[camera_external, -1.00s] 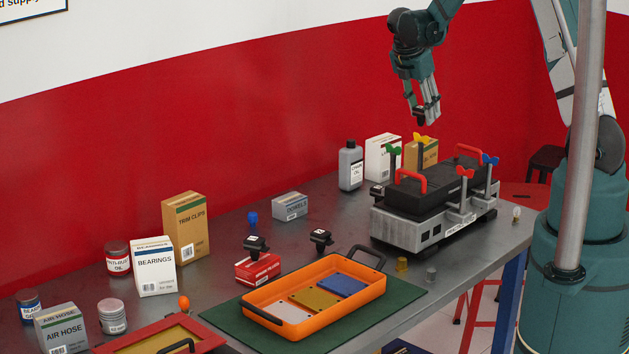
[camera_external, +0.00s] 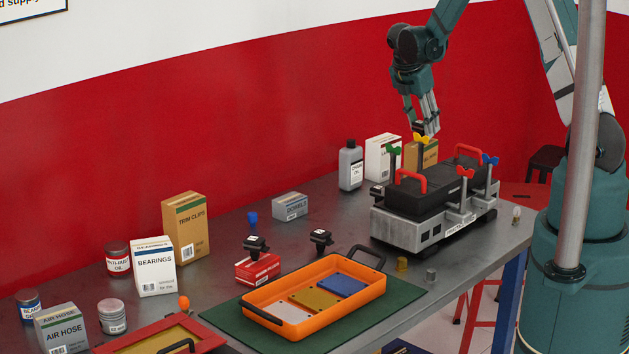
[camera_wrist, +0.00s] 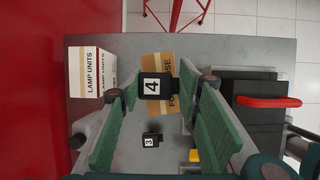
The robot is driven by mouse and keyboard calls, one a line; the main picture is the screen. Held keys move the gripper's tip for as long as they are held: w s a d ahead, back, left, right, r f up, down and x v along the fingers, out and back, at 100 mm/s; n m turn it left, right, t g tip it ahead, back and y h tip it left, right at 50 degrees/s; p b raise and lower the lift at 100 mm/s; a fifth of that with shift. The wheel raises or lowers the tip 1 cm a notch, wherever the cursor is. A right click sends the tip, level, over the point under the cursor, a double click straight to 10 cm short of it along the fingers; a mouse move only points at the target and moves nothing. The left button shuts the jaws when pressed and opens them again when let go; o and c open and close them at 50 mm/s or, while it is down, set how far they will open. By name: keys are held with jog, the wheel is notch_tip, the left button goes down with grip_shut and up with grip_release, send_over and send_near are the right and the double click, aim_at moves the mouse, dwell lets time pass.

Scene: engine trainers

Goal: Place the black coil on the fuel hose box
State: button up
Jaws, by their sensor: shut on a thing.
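My gripper (camera_external: 424,126) is shut on a black coil marked 4 (camera_wrist: 155,86) and holds it in the air. In the wrist view the coil lies over the tan fuel hose box (camera_wrist: 158,62), hiding the middle of its lettering. In the external view the fuel hose box (camera_external: 430,154) stands at the back right, partly hidden by the engine trainer and its yellow-handled post. The gripper is just above the box there; whether the coil touches it I cannot tell.
The engine trainer (camera_external: 413,228) with upright coloured clamps stands close in front of the box. The white lamp units box (camera_wrist: 86,72) and a grey bottle (camera_external: 350,168) stand beside it. Another coil, marked 3 (camera_wrist: 151,140), is near the trainer. Two more coils sit further left.

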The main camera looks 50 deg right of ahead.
jog(key=shift+f, duration=0.15)
jog(key=o, duration=1)
jog(key=shift+c, duration=0.2)
jog(key=v, duration=1.2)
jog(key=shift+b, duration=0.3)
jog(key=shift+a, duration=0.1)
